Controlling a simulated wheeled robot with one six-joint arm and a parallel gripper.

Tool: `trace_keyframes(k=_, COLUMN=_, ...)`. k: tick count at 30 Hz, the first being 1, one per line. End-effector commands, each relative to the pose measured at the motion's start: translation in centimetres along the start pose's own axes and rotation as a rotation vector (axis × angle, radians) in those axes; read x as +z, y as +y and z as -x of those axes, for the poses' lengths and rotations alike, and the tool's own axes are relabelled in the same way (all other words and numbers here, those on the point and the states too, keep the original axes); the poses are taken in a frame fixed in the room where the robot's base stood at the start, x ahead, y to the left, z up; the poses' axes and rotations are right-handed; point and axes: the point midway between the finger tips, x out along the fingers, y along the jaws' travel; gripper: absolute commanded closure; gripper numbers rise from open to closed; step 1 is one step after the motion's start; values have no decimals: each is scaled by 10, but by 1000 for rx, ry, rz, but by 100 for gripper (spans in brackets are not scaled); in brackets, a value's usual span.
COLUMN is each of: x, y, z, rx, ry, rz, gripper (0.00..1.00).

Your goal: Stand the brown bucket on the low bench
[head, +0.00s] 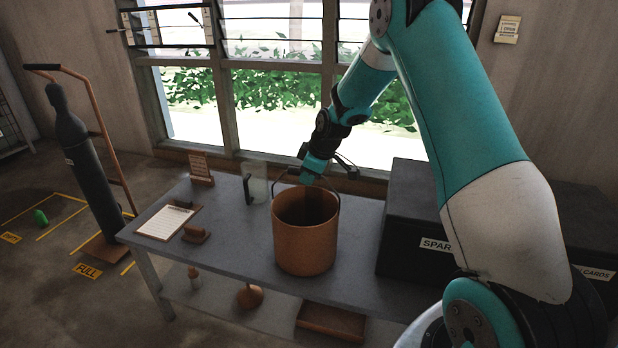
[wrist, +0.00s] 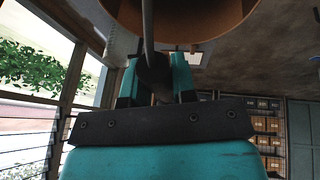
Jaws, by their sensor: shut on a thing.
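The brown bucket (head: 305,235) is upright over the grey bench (head: 232,228), near its front edge. I cannot tell whether its base touches the top or hangs just above it. My gripper (head: 308,178) is at the bucket's raised handle, above the rim, and is shut on it. In the wrist view, the handle (wrist: 148,28) runs up from between the fingers of my gripper (wrist: 157,78), and part of the bucket (wrist: 195,22) shows at the top. The bucket's base is out of the wrist view.
Black boxes (head: 408,230) stand at the bench's right. A clipboard (head: 168,222), a brown block (head: 196,233), a small sign (head: 201,167) and a clear panel (head: 254,182) are on the left and back. A lower shelf holds a brown tray (head: 330,321). A gas cylinder (head: 78,155) stands left.

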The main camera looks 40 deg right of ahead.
Motion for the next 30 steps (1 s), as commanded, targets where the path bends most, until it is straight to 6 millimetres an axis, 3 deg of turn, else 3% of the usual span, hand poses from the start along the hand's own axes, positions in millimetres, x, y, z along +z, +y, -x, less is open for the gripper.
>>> trace_keyframes(k=3, x=4, y=-2, z=-10, rx=1, ry=1, rz=0, gripper=100)
trace_keyframes(k=8, x=4, y=-2, z=-10, rx=1, ry=1, rz=1, gripper=100)
trace_keyframes(k=9, x=4, y=-2, z=-10, rx=1, ry=0, rz=1, gripper=66)
trace_keyframes(k=12, x=4, y=-2, z=-10, rx=1, ry=0, rz=1, gripper=50)
trace_keyframes(k=23, x=4, y=-1, z=-1, rx=2, ry=1, rz=0, gripper=50)
trace_keyframes(k=30, x=3, y=-1, z=47, rx=5, ry=4, rz=1, gripper=50)
